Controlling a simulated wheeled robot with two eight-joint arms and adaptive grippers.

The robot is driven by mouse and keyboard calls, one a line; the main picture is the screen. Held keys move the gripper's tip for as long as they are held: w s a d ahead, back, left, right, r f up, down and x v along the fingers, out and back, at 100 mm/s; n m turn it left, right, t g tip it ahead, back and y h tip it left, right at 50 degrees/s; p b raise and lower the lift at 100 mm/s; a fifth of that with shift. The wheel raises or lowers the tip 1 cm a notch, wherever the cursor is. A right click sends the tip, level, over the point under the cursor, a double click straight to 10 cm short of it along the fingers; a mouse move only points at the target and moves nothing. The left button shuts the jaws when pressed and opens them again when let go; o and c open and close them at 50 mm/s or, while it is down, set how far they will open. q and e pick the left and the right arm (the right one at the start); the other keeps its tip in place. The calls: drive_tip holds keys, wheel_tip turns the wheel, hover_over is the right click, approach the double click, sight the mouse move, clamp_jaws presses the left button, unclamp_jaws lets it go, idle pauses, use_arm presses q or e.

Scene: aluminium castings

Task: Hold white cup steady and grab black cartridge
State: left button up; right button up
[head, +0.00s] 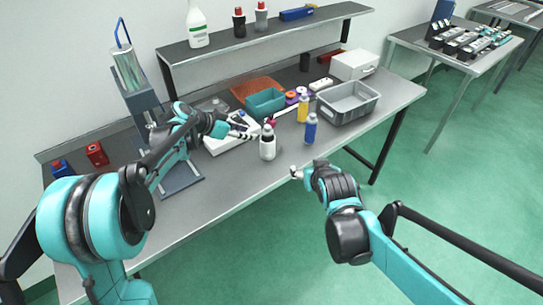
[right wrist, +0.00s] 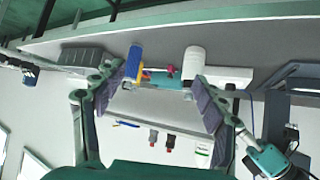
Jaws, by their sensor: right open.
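The white cup (head: 268,149) stands upright near the front edge of the bench, with a dark part at its top. This dark part may be the black cartridge, but it is too small to tell. A white cylinder (right wrist: 194,62), probably the same cup, shows in the right wrist view. My left gripper (head: 248,132) is at the cup's left side with its fingers pointing at it; contact and finger gap are unclear. My right gripper (head: 296,173) is off the bench's front edge, right of the cup. In the right wrist view it is open and empty.
A blue bottle (head: 311,129) stands right of the cup, with a yellow bottle (head: 303,108) behind it. A grey crate (head: 371,104) and a teal bin (head: 265,105) are farther back. A press-like stand (head: 138,88) is left. The front right bench edge is clear.

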drive_tip(key=t, duration=0.2)
approach(269, 151)
drive_tip(key=d+r, duration=0.2)
drive_tip(key=d, duration=0.3)
drive_tip(key=shift+n+t+y, duration=0.6)
drive_tip(key=shift+n+y, duration=0.1)
drive_tip(key=shift+y, duration=0.2)
drive_tip(key=w+a+f, duration=0.4)
drive_tip(key=f, duration=0.1)
drive_tip(key=shift+w+a, duration=0.35)
drive_tip(key=x, duration=0.7)
drive_tip(key=shift+w+f, duration=0.2)
drive_tip(key=shift+w, duration=0.05)
drive_tip(key=c, duration=1.3)
use_arm(q)
drive_tip(key=o, duration=0.6)
use_arm(e)
drive_tip(key=shift+s, duration=0.1)
use_arm(q)
drive_tip(key=shift+o, duration=0.2)
drive_tip(key=w+d+f+t, duration=0.1)
drive_tip(key=d, duration=0.1)
drive_tip(key=w+d+f+n+t, duration=0.1)
drive_tip(key=w+d+f, duration=0.1)
drive_tip(key=w+d+f+n+t, duration=0.1)
drive_tip(key=d+f+t, duration=0.1)
drive_tip(key=shift+w+d+f, duration=0.15)
drive_tip(key=shift+d, duration=0.25)
